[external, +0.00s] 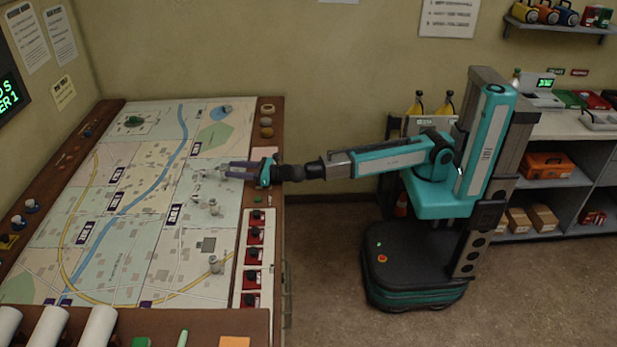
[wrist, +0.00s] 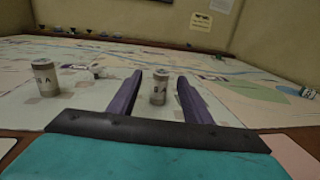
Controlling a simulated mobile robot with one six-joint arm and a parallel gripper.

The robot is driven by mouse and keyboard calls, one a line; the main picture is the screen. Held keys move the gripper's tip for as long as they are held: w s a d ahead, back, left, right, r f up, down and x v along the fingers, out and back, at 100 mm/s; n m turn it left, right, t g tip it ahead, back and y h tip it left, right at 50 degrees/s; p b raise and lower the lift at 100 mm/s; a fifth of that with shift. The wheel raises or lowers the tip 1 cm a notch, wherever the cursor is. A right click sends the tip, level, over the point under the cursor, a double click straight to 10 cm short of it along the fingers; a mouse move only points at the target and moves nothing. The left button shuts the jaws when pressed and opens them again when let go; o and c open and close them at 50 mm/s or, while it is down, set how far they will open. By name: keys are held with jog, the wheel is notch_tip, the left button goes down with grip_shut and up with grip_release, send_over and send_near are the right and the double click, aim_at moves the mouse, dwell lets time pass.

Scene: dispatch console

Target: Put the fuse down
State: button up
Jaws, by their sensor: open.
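My gripper (external: 232,171) is open above the map table, its two purple fingers pointing left; they also show in the wrist view (wrist: 160,80). A pale cylindrical fuse (wrist: 158,88) with dark lettering stands upright on the map, seen between the spread fingers, with a visible gap on both sides. In the external view, small pale pieces (external: 222,173) lie at the fingertips, too small to tell apart. A similar upright cylinder (wrist: 44,78) stands to the left in the wrist view.
The map table (external: 262,205) has a wooden rim with red-and-black switches (external: 255,235). A small piece (wrist: 97,70) lies left of the fingers, and another (wrist: 308,93) is far right. The middle of the map is mostly clear.

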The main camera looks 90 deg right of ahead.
aim_at(223, 167)
jog(key=shift+w+d, duration=0.25)
jog(key=shift+w, duration=1.05)
jog(key=shift+w+d, duration=0.25)
jog(key=shift+w, duration=1)
grip_shut()
jog(key=shift+r+p, duration=0.1)
jog(key=shift+p, duration=0.2)
notch_tip(223, 167, up, 10)
jog(key=p, duration=0.3)
